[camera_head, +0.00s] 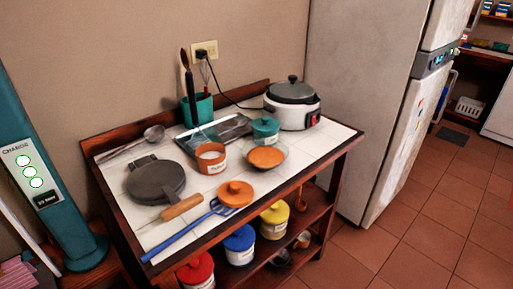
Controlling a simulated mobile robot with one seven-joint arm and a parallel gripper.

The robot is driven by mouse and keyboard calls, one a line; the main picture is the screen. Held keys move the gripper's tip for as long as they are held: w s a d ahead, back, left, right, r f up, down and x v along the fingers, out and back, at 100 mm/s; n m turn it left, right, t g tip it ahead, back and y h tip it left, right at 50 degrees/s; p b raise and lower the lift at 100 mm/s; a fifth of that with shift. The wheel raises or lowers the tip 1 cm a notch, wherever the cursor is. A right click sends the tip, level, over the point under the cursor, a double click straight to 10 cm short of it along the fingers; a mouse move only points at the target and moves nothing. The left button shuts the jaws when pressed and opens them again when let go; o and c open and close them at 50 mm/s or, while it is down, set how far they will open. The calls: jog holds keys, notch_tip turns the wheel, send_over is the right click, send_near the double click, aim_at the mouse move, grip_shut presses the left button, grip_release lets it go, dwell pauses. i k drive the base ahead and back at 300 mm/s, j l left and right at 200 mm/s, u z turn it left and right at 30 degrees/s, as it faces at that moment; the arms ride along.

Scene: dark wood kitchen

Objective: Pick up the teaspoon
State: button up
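No spoon here can be surely told as the teaspoon. A grey metal spoon or ladle (153,133) lies at the back left of the white-tiled table (315,143), its handle pointing left. A thin pale handle (198,134) slants up beside or out of the orange pot (211,158) of white contents; I cannot tell what it belongs to. A blue slotted utensil (185,232) lies along the front edge. My gripper is not in view.
A teal utensil holder (202,107) stands behind. Floor (400,240) is clear on the right.

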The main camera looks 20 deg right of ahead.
aim_at(240, 123)
jog(key=i+l+z, duration=0.1)
jog(key=i+l, duration=0.15)
jog(key=i, duration=0.7)
